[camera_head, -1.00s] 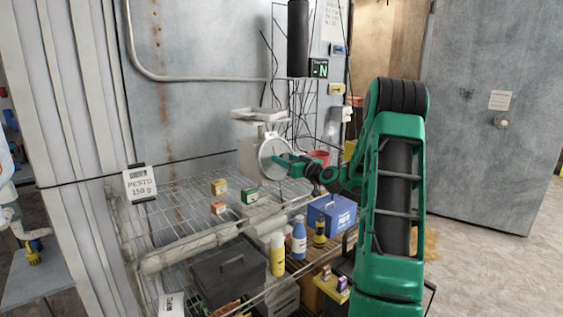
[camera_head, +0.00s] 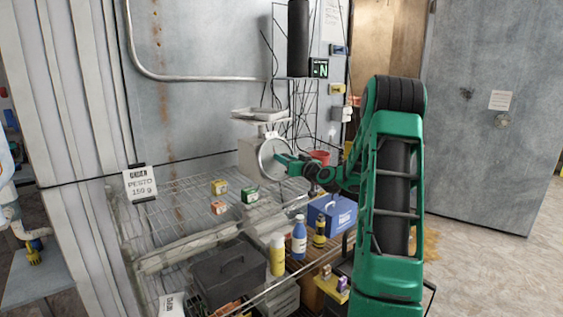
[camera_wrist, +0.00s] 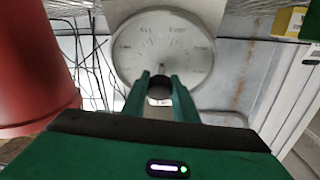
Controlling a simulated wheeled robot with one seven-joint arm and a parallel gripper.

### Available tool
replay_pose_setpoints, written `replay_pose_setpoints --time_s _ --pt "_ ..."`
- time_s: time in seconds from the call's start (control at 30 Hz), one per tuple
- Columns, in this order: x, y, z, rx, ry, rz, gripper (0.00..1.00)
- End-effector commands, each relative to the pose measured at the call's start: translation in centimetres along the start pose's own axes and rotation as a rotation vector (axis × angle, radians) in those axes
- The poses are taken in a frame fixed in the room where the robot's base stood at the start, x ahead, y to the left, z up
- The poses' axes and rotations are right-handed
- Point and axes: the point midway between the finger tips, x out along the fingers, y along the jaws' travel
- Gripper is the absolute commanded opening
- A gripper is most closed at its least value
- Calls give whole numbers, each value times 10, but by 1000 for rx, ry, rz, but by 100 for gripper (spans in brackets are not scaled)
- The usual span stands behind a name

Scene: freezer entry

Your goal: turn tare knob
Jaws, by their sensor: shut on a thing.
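A white dial scale (camera_head: 252,155) with a flat pan (camera_head: 258,115) on top stands on the wire shelf. Its round dial face (camera_head: 273,158) points toward my arm, and the dial (camera_wrist: 150,48) fills the upper middle of the wrist view. My green gripper (camera_head: 281,160) reaches to the front of the dial. In the wrist view its two fingers (camera_wrist: 160,80) are closed around a small dark round knob (camera_wrist: 160,90) at the dial's lower middle. The fingers hide part of the knob, so its turn angle cannot be read.
Small boxes (camera_head: 249,195) stand on the wire shelf left of my gripper. A red container (camera_wrist: 35,65) is close on the left in the wrist view. Bottles (camera_head: 299,238) and a blue box (camera_head: 338,212) stand lower down. Loose wires hang behind the scale.

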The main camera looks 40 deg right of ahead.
Motion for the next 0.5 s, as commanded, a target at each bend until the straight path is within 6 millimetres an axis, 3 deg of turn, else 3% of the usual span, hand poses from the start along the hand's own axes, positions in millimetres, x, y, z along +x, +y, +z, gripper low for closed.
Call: replay_pose_setpoints --time_s 0.5 --pt "0 -2 0 395 -9 159 4"
